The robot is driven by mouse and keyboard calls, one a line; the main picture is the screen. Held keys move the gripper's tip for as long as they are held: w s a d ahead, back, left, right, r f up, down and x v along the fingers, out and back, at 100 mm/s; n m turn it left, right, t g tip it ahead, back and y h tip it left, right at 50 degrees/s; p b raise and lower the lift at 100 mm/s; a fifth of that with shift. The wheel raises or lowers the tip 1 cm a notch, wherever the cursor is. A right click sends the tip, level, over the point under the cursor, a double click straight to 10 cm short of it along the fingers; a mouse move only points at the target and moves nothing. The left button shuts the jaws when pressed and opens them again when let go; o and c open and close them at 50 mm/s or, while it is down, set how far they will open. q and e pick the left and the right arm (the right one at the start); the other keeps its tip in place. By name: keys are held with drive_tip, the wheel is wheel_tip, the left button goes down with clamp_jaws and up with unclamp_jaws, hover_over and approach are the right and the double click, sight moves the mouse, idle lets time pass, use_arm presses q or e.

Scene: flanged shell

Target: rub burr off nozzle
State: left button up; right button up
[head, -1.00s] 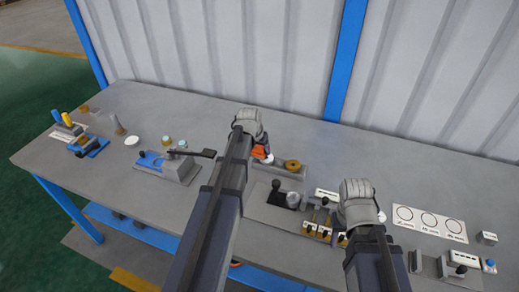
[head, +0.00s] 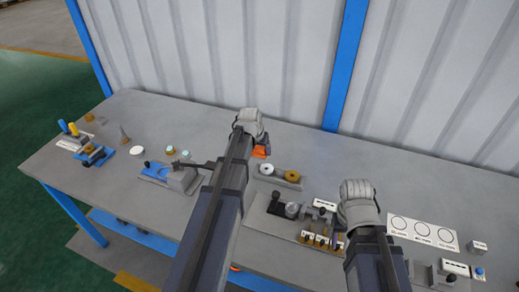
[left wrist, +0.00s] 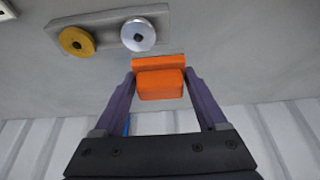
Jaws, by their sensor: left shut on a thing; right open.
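My left gripper (left wrist: 160,90) is shut on an orange block (left wrist: 160,80); purple fingers close on its two sides in the left wrist view. The block also shows in the head view (head: 261,152), partly behind my left arm, near the holder with two discs. The wrist view shows a wider orange plate at the block's far end; I cannot tell whether it touches anything. My right gripper (head: 338,238) is open over the right part of the bench, its fingers mostly hidden by the wrist. I cannot tell which thing is the nozzle; a small grey cone (head: 125,135) stands at the left.
A grey holder (head: 280,184) carries a silver disc (left wrist: 138,35) and a gold disc (left wrist: 76,41). A grey fixture with a black knob (head: 278,197) lies near my right gripper. A blue-and-grey clamp (head: 180,178) stands left of my left arm. The back strip of bench is clear.

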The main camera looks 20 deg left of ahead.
use_arm(q)
drive_tip(key=shift+r, duration=0.15)
wheel_tip(320, 180, up, 3)
drive_tip(key=p, duration=0.3)
drive_tip(key=shift+s, duration=0.1)
idle(0.4)
